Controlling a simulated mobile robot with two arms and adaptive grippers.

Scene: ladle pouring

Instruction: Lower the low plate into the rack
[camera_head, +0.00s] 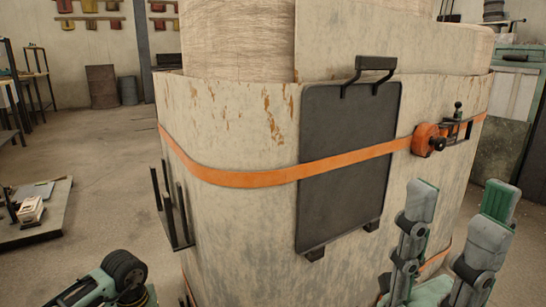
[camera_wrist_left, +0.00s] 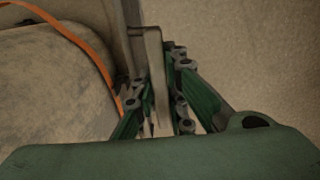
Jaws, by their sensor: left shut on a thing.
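In the left wrist view my left gripper (camera_wrist_left: 158,95) is shut on a thin pale bar or plate edge (camera_wrist_left: 153,50), seen nearly edge-on. I cannot tell how much of the low plate this is. A dark upright rack (camera_head: 173,212) with thin posts stands at the left side of the big strapped drum (camera_head: 235,135) in the head view. A dark flat plate (camera_head: 348,205) with a black top handle (camera_head: 375,64) hangs on the drum's front. My right gripper (camera_head: 459,192) is open and empty, its fingers pointing up in front of the drum's right side.
An orange strap (camera_head: 270,178) with a ratchet buckle (camera_head: 430,139) runs round the drum. A low platform with small items (camera_head: 32,212) lies on the floor at the left. Barrels (camera_head: 101,86) stand far back. The floor between is clear.

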